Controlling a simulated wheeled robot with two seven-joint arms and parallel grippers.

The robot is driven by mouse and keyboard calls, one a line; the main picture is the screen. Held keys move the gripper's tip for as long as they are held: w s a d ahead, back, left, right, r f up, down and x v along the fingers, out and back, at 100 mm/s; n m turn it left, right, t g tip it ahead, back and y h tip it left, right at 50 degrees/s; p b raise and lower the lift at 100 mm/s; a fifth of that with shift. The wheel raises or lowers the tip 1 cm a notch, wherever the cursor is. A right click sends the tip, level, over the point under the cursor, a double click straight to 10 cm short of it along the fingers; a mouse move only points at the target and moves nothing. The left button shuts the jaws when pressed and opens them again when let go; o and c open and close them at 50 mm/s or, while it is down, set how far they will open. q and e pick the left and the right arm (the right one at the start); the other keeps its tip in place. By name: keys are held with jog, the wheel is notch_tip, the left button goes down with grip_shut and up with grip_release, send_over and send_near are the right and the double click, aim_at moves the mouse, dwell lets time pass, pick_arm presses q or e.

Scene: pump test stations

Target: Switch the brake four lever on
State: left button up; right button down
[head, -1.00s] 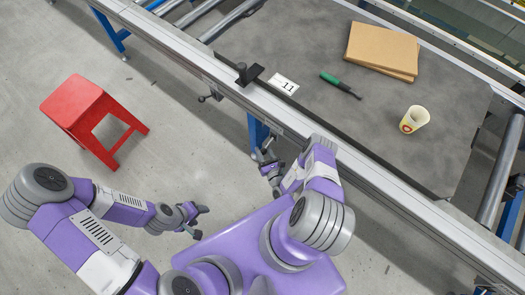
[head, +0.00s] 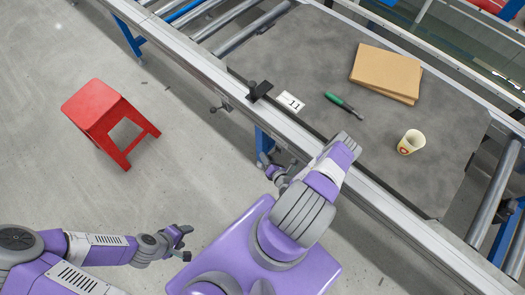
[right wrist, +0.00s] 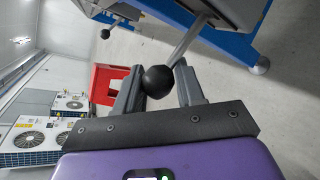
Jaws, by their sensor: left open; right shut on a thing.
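A lever with a black ball knob (right wrist: 157,81) on a metal rod shows in the right wrist view, coming from under the grey and blue frame. My right gripper (right wrist: 160,84) has its two fingers on either side of the knob and is shut on it. In the head view my right gripper (head: 268,167) is low beside the conveyor's near side, and the knob there is hidden or too small to tell. No brake number is readable on the lever. My left gripper (head: 184,243) is open and empty over the floor, away from the conveyor.
A second lever (head: 221,106) hangs farther along the conveyor's side rail. A number 11 plate (head: 290,102), green-handled tool (head: 342,102), cardboard (head: 385,72) and cup (head: 411,142) lie on the grey top. A red stool (head: 105,115) stands on open floor at left.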

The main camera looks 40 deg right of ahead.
jog(key=shift+w+d+r+m+p, duration=0.1)
jog(key=shift+d+r+m+p, duration=0.05)
jog(key=shift+r, duration=0.25)
jog(key=shift+w+d+r+m+p, duration=0.1)
jog(key=shift+r+m+p, duration=0.05)
jog(key=shift+r, duration=0.2)
jog(key=shift+d+r+p, duration=0.15)
jog(key=shift+r+p, duration=0.15)
jog(key=shift+d, duration=0.15)
jog(key=c, duration=0.8)
grip_release()
jog(key=shift+r, duration=0.1)
jog(key=shift+d, duration=0.1)
jog(key=shift+s, duration=0.1)
jog(key=shift+a+p+v, duration=0.2)
jog(key=shift+p+v, duration=0.8)
jog(key=shift+v, duration=2.85)
